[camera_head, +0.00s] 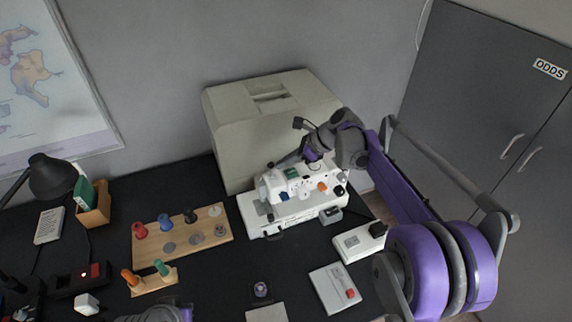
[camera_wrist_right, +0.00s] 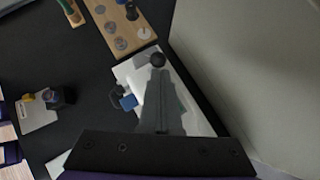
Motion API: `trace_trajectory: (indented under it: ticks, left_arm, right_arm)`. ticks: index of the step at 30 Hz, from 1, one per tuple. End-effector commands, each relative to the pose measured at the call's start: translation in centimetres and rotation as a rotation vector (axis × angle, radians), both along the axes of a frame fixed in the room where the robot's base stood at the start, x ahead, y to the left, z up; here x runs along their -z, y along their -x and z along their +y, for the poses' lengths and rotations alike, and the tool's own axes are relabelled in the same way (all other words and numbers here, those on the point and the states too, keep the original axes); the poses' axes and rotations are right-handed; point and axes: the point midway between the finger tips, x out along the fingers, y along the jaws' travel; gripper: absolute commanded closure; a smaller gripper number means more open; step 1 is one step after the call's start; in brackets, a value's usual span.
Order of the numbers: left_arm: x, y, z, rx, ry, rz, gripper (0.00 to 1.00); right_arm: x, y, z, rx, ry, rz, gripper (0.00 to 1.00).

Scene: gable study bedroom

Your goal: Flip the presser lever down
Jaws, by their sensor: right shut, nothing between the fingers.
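A white sewing machine (camera_head: 300,185) stands on the black desk against a cream case. It has a green panel, a blue part and an orange knob. My right gripper (camera_head: 287,161) reaches in from the right, over the machine's back edge. In the right wrist view its shut, empty fingers (camera_wrist_right: 162,100) point over the white machine base (camera_wrist_right: 133,72). A dark round knob (camera_wrist_right: 157,60) shows at their tips; I cannot tell if they touch it. I cannot make out the presser lever for certain.
The cream case (camera_head: 228,110) rises close behind the machine. A wooden spool board (camera_head: 185,238) lies to the left. White boxes, one with a red button (camera_head: 335,288), lie in front and to the right. A grey cabinet (camera_head: 470,100) stands at the right.

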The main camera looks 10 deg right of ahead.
Motion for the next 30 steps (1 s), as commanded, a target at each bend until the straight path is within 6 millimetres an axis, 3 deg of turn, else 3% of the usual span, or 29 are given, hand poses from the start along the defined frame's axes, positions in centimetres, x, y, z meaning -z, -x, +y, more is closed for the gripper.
trace_trajectory:
  ticks: [10, 19, 30]
  left_arm:
    - [-1.0, -0.3, 0.0, 0.0, 0.0, -0.006, 1.0]
    - [-1.0, -0.3, 0.0, 0.0, 0.0, -0.006, 1.0]
    - [-1.9, -0.7, 0.0, 0.0, 0.0, -0.013, 1.0]
  right_arm:
    - [-0.2, -1.4, 0.4, -0.002, 0.057, 0.245, 1.0]
    - [-0.2, -1.3, 0.3, 0.0, 0.055, 0.236, 1.0]
    - [-1.7, -1.3, 0.3, 0.0, 0.054, 0.234, 1.0]
